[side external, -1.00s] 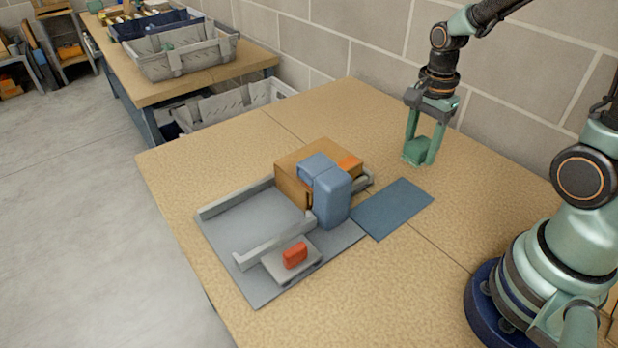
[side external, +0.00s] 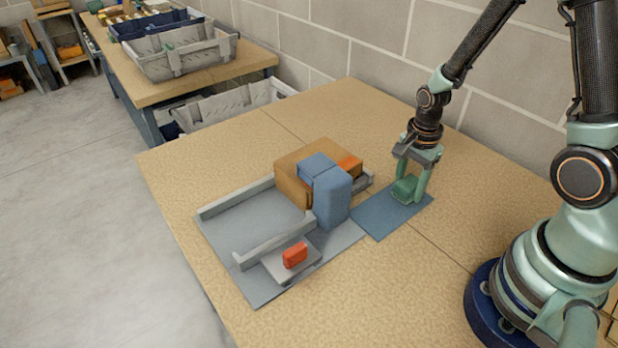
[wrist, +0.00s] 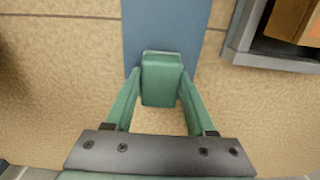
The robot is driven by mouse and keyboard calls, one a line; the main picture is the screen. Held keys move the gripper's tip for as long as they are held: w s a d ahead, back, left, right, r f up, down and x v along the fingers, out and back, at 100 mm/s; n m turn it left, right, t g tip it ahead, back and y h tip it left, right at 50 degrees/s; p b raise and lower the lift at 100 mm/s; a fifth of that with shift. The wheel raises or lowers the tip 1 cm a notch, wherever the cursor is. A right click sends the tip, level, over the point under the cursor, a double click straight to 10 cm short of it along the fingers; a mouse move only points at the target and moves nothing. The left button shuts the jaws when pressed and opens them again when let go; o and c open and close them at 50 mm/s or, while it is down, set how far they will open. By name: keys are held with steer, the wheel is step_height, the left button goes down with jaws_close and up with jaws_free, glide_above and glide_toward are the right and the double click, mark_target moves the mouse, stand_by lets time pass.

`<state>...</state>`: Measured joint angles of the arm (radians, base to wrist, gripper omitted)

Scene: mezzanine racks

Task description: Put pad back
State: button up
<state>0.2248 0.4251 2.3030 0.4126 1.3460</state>
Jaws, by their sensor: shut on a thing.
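My gripper (side external: 409,190) is shut on a small green pad (side external: 403,187), a block with rounded edges. In the wrist view the pad (wrist: 162,78) sits between the two green fingers, with its upper part over the near end of a flat blue mat (wrist: 165,28). In the side view the pad is over the far right end of that mat (side external: 378,219). Whether it touches the mat or hangs just above it I cannot tell.
A grey tray fixture (side external: 262,222) lies left of the mat, holding a cardboard box (side external: 292,180) behind an upright blue block (side external: 331,196). A red piece (side external: 295,255) sits on its front plate. The table (side external: 330,115) is clear behind. A brick wall (side external: 370,45) stands close behind.

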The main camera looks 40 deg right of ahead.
steer(key=shift+f, duration=0.1)
steer(key=o, duration=1.2)
step_height(320, 180, up, 12)
step_height(320, 180, up, 6)
steer(key=n+t, duration=0.2)
steer(key=n, duration=0.5)
glide_above(410, 182)
steer(key=a, duration=0.3)
steer(key=shift+s+a+r+n+t, duration=0.3)
steer(key=shift+a+r+n+t, duration=0.35)
steer(key=shift+r+n, duration=0.85)
steer(key=shift+s+a+r+n+t, duration=0.35)
steer(key=shift+a+r+n+t, duration=0.3)
steer(key=shift+n, duration=1.5)
steer(key=shift+s+a+r+n+t, duration=0.4)
steer(key=shift+a+r+n, duration=0.55)
steer(key=shift+n, duration=0.9)
